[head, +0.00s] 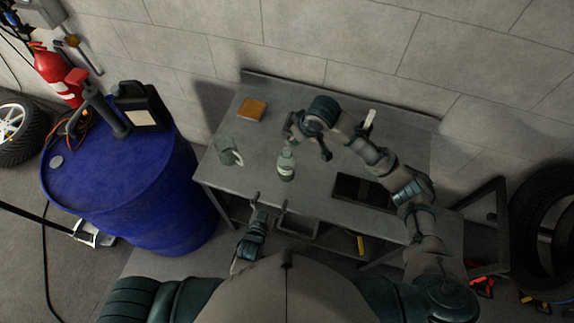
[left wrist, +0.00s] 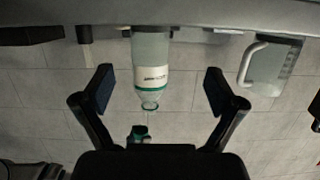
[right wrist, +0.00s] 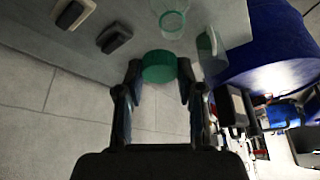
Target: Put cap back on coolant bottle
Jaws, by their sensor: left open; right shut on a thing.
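The coolant bottle (head: 287,166) stands upright and uncapped on the grey workbench, near its front edge. It shows upside down in the left wrist view (left wrist: 151,75), and its open mouth shows in the right wrist view (right wrist: 172,24). My right gripper (right wrist: 160,72) is shut on the green cap (right wrist: 159,65), apart from the bottle. The cap is hard to make out in the head view. My left gripper (head: 267,204) is open and empty at the bench's front edge, on the near side of the bottle. The bottle lies between its spread fingers in the left wrist view (left wrist: 155,92), apart from them.
A clear pitcher with a white handle (head: 229,151) stands left of the bottle. An orange block (head: 252,109) lies behind it. A dark flat tray (head: 364,191) lies at the right of the workbench (head: 244,184). A blue drum (head: 125,190) stands left of the bench.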

